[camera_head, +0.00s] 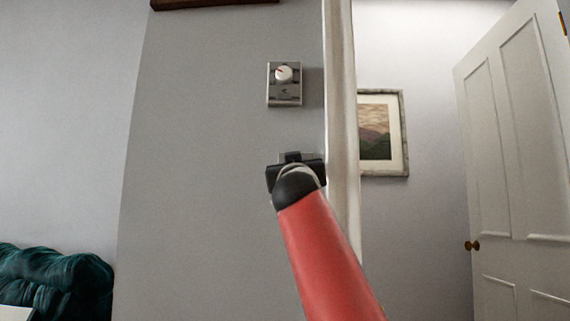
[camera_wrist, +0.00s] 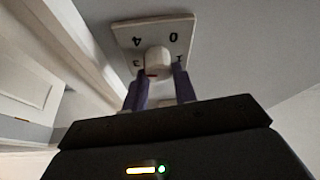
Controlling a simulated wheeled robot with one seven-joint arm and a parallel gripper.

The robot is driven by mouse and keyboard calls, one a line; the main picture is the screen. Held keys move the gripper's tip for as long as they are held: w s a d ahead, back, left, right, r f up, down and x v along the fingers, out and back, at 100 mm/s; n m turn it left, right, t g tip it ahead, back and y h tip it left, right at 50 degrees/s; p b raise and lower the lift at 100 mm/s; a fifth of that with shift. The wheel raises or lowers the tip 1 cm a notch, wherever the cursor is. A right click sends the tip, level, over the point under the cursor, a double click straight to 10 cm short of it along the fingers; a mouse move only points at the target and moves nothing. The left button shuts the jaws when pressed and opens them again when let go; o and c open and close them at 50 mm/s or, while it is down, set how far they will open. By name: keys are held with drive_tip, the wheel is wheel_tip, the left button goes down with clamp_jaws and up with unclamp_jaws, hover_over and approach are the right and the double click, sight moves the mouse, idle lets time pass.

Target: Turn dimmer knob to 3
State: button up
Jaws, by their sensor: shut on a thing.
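The dimmer's pale square plate (camera_wrist: 152,29) fills the top of the wrist view, with dark numbers showing upside down. I read 4 and 0 along the top, 3 at the left and 1 at the right, partly covered by a finger. Its round white knob (camera_wrist: 157,59) has a reddish mark low on its left side, on the side of the 3. My gripper (camera_wrist: 160,78) is shut on the knob, one purple finger on each side. In the head view my gripper (camera_head: 295,172) is against the wall and hides most of the dimmer and its fingertips.
A metallic wall box (camera_head: 285,98) with a round white dial sits just above my gripper. A white door frame (camera_head: 342,130) stands close on the right, with a framed picture (camera_head: 396,165) and an open white door (camera_head: 510,150) beyond. A dark green sofa (camera_head: 60,285) is at lower left.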

drive_tip(key=o, duration=0.6)
drive_tip(key=shift+w+a+f, duration=0.15)
drive_tip(key=shift+w+f, duration=0.15)
drive_tip(key=shift+f, duration=0.1)
drive_tip(key=o, duration=0.3)
drive_tip(key=shift+w+a+f, duration=0.15)
drive_tip(key=shift+w+a, duration=0.1)
drive_tip(key=shift+w, duration=0.1)
drive_tip(key=shift+o, duration=0.3)
drive_tip(key=shift+s+d+r, duration=0.1)
drive_tip(key=shift+d+r, duration=0.3)
drive_tip(key=shift+r, duration=0.05)
drive_tip(key=shift+s, duration=0.15)
drive_tip(key=b+v, duration=0.6)
drive_tip(key=v, duration=0.1)
drive_tip(key=shift+s, duration=0.4)
drive_tip(key=shift+a+r, duration=0.1)
drive_tip(key=shift+a, duration=0.05)
